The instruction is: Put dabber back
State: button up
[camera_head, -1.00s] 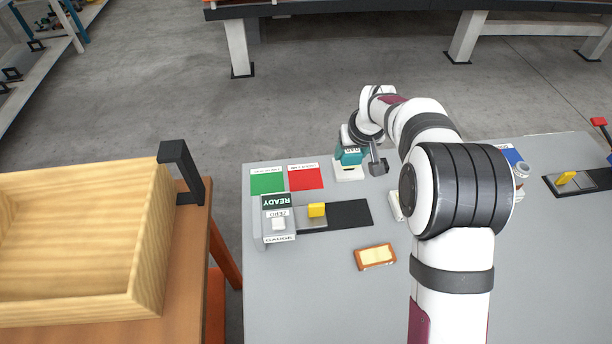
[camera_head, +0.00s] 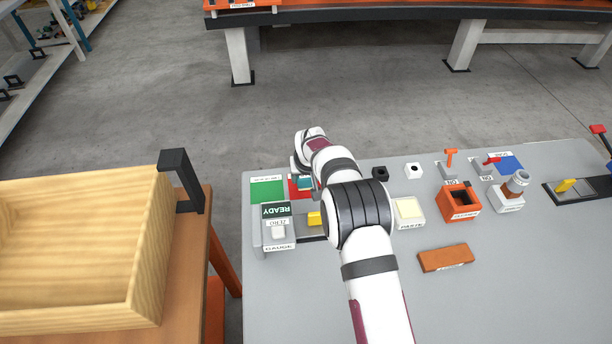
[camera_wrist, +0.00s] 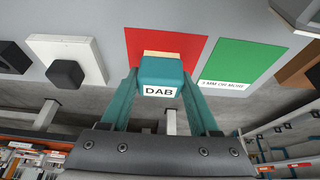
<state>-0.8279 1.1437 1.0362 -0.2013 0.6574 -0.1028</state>
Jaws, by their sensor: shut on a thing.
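The dabber, a teal block labelled DAB with a pale tan end, is between the teal fingers of my gripper (camera_wrist: 160,95) in the wrist view (camera_wrist: 160,72). My gripper is shut on it. The dabber overlaps the red card (camera_wrist: 190,48) in that view; I cannot tell its height above it. In the head view a bit of teal at my gripper (camera_head: 304,183) shows over the red card, and my arm hides most of it. A white plate with a dark block on it (camera_wrist: 92,50) lies beside the red card in the wrist view.
A green card (camera_head: 267,190) adjoins the red one. The gauge (camera_head: 278,230) reads READY. A paste pad (camera_head: 408,212), an orange box (camera_head: 460,203) and a brown block (camera_head: 446,258) stand right of my arm. A wooden tray (camera_head: 150,260) is at left.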

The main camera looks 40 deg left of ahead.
jog(key=o, duration=1.3)
jog(key=v, duration=1.2)
jog(key=s+d+r+m+g+h, duration=0.1)
jog(key=d+r+m, duration=0.3)
jog(key=d, duration=0.7)
jog(key=s+d+r+m+h, duration=0.15)
jog(key=d+r, duration=0.35)
jog(key=d, duration=0.5)
jog(key=s+d+r+m+g, duration=0.1)
jog(key=s+d+m, duration=0.2)
jog(key=s+d, duration=0.35)
jog(key=s+d+r+m, duration=0.2)
jog(key=s+d+m, duration=0.1)
jog(key=s+d, duration=0.4)
jog(key=s+d+f+m, duration=0.1)
jog(key=s, duration=0.2)
jog(key=s+d+m+g, duration=0.1)
jog(key=s, duration=0.2)
jog(key=s+d+f+m+y, duration=0.1)
jog(key=s+d, duration=0.1)
jog(key=s, duration=0.2)
jog(key=shift+f, duration=0.35)
